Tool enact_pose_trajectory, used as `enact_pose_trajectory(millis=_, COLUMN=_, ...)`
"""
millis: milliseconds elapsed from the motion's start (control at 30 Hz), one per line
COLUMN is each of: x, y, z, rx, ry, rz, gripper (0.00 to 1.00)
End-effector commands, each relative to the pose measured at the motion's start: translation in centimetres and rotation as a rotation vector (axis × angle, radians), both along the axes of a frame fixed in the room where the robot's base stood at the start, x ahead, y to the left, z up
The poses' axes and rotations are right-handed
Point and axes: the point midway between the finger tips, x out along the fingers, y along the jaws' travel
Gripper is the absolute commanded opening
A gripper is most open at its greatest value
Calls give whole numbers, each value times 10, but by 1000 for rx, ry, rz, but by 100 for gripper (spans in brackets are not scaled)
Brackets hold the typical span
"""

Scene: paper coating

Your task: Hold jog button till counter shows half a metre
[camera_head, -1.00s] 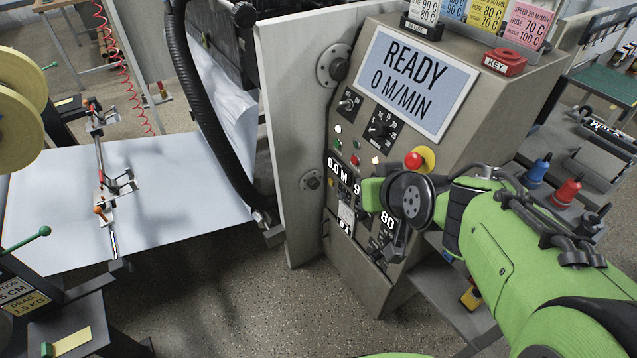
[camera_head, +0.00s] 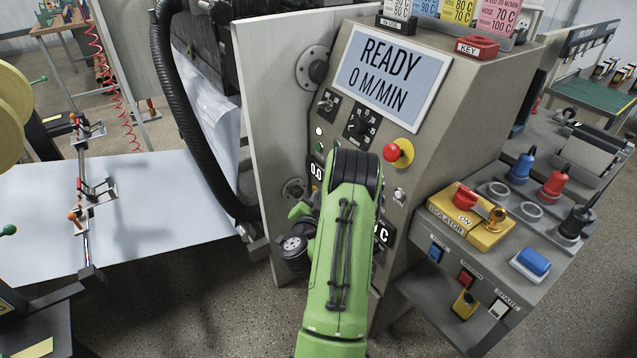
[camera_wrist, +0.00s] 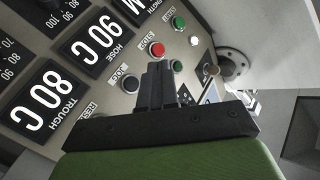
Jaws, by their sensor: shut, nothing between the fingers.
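The jog button (camera_wrist: 131,85) is a small dark button beside its JOG label in the wrist view. My gripper (camera_wrist: 157,68) is shut and empty, its black fingertips pointing at the panel just beside the jog button. I cannot tell whether they touch the panel. In the head view my green arm covers the buttons and the fingertips. The display (camera_head: 392,76) reads READY, 0 M/MIN.
Near the fingers are a red stop button (camera_wrist: 156,48), a green start button (camera_wrist: 178,23) and another dark-green button (camera_wrist: 177,65). A red emergency knob (camera_head: 397,152) sits right of my arm. A yellow isolator box (camera_head: 468,219) stands on the right shelf.

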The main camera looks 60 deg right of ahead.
Motion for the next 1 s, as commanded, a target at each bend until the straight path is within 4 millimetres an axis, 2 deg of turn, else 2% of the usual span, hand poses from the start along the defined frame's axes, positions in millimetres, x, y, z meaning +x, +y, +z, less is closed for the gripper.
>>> enact_pose_trajectory(millis=100, x=-7, y=-3, z=-4, rx=5, ry=-1, rz=-30, gripper=0)
enact_pose_trajectory(millis=467, x=-10, y=-9, z=-3, rx=4, ry=-2, rz=-27, gripper=0)
enact_pose_trajectory(millis=1000, x=-41, y=-72, z=2, rx=4, ry=-1, rz=-25, gripper=0)
